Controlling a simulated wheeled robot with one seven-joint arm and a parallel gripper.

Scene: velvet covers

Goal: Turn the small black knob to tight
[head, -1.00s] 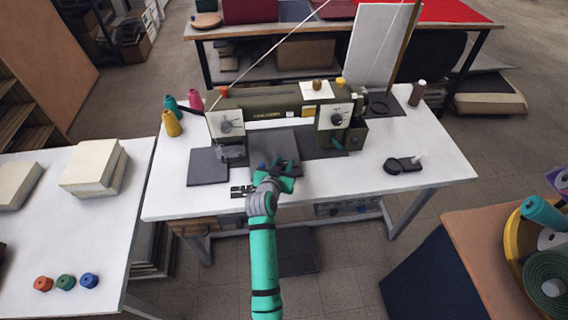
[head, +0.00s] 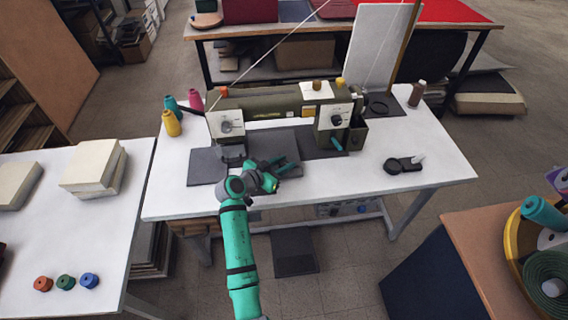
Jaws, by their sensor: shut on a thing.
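A small black knob (head: 337,120) sits on the white right-hand panel of the olive sewing machine (head: 262,103). A larger grey dial (head: 227,127) is on the left panel. I cannot read any marks around the knob. My gripper (head: 287,167) is in front of the machine, low over the dark plate, below and left of the knob and apart from it. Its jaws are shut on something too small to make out. A teal lever (head: 337,143) sticks out under the right panel.
Thread spools (head: 171,123) stand left of the machine, and a brown spool (head: 417,93) stands right. A black round object with a handle (head: 402,164) lies on the white table (head: 440,165). Cream blocks (head: 92,167) lie on the left table.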

